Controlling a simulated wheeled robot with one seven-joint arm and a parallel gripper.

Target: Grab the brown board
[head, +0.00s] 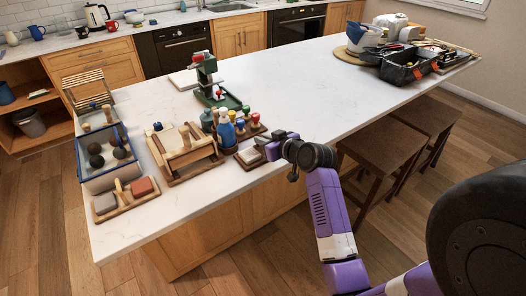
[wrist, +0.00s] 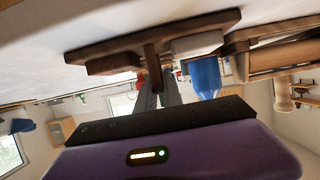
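The brown board (head: 250,161) lies near the front edge of the white counter, with a pale block on it. In the wrist view, which looks upside down, the dark brown board (wrist: 110,50) spans the upper middle, with a pale block and a brown piece on it. A narrow brown bar of it runs between my grey fingers. My gripper (head: 268,151) is at the board's right end in the head view. In the wrist view my fingers (wrist: 159,90) stand a little apart, one on each side of the bar. Whether they press on it is unclear.
Several colored bottles (head: 228,130) stand right behind the board. A wooden tool frame (head: 185,153) lies to its left, and a green and red stand (head: 208,78) farther back. A black toolbox (head: 408,68) sits far right. The counter's middle is clear. Brown stools (head: 385,145) stand below.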

